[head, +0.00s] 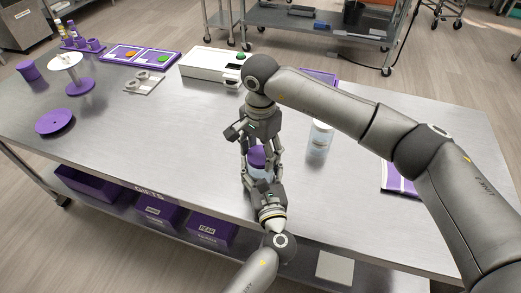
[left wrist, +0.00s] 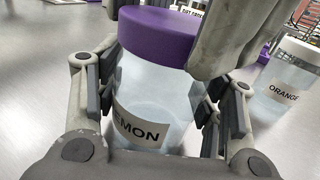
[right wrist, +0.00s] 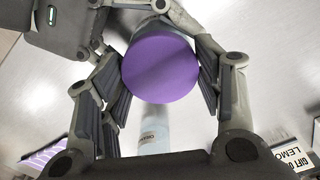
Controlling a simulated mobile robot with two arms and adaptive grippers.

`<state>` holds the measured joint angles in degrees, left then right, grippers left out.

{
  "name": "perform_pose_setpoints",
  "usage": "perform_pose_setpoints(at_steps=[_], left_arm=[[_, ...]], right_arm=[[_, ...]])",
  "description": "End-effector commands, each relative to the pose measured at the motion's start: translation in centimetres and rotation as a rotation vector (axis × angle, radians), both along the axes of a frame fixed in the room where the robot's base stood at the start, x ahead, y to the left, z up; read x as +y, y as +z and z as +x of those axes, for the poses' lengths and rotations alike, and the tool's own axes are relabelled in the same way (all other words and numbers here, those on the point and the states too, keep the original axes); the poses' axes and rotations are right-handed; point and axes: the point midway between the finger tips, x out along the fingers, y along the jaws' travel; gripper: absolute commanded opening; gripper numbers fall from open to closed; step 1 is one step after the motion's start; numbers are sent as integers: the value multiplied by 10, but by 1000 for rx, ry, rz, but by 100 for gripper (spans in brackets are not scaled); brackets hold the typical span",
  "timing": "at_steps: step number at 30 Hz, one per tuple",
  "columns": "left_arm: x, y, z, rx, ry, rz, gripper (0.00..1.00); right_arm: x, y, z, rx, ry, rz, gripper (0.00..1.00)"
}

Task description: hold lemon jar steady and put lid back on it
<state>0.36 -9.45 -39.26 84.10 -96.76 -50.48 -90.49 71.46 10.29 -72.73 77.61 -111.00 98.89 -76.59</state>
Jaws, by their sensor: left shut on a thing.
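The lemon jar (left wrist: 150,95) is clear with a "LEMON" label, partly cut off, and stands upright between the fingers of my left gripper (head: 258,180), which is shut on it. The purple lid (left wrist: 158,32) sits level on the jar's mouth; whether it is fully seated I cannot tell. The lid also shows from above in the right wrist view (right wrist: 161,68). My right gripper (head: 260,153) points down over the jar, with its fingers on both sides of the lid. Whether they press on it or stand slightly apart is unclear.
An orange jar (head: 320,138) with a white lid stands to the right. A white machine (head: 212,68), a purple disc (head: 55,122) and a purple stand (head: 80,88) lie toward the back and left. Purple bins (head: 155,213) are on the lower shelf. The table's left middle is clear.

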Motion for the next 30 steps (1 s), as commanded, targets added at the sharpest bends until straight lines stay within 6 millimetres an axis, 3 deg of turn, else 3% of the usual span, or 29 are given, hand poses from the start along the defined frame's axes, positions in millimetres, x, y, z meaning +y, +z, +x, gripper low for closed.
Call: perform_pose_setpoints(at_steps=[3, 10, 30], left_arm=[[0, 0, 0, 0, 0, 0, 0], [0, 0, 0, 0, 0, 0, 0], [0, 0, 0, 0, 0, 0, 0]], right_arm=[[0, 0, 0, 0, 0, 0, 31], [0, 0, 0, -1, -131, -1, 31], [0, -1, 1, 0, -1334, 0, 31]])
